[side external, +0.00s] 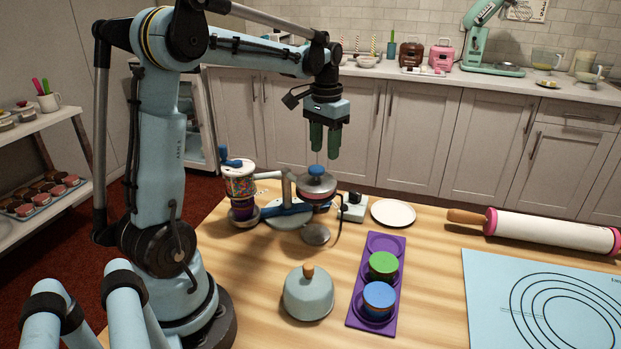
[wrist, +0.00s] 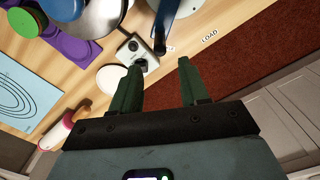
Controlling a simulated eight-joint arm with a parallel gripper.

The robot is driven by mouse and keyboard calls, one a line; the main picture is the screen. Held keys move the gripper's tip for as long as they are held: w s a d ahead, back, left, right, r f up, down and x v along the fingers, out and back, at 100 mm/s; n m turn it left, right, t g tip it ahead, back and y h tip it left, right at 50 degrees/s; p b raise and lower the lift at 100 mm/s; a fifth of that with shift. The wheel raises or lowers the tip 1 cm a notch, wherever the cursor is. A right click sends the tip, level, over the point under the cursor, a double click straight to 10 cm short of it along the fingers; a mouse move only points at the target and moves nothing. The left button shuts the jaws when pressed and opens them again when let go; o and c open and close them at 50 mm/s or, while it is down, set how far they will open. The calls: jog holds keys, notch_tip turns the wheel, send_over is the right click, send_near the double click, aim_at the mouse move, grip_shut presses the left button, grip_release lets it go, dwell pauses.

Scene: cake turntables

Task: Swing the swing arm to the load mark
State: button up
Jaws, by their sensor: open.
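My gripper (side external: 325,148) is open and empty, pointing down above the back of the table, higher than the apparatus there. In the wrist view its two green fingers (wrist: 157,68) are spread apart. Another label beside the blue piece is partly hidden. The gripper touches none of these.
A round grey lidded piece with a blue knob (side external: 316,184) and a sprinkle jar (side external: 240,187) stand at the apparatus. Nearby are a grey box (side external: 354,208), white plate (side external: 393,213), purple tray (side external: 385,243), grey dome (side external: 309,294) and rolling pin (side external: 550,229).

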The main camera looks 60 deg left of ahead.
notch_tip(320, 180, down, 7)
jog(key=shift+r, duration=0.2)
jog(key=shift+f, duration=0.1)
jog(key=shift+c, duration=0.5)
jog(key=c, duration=0.7)
jog(key=shift+a, duration=0.1)
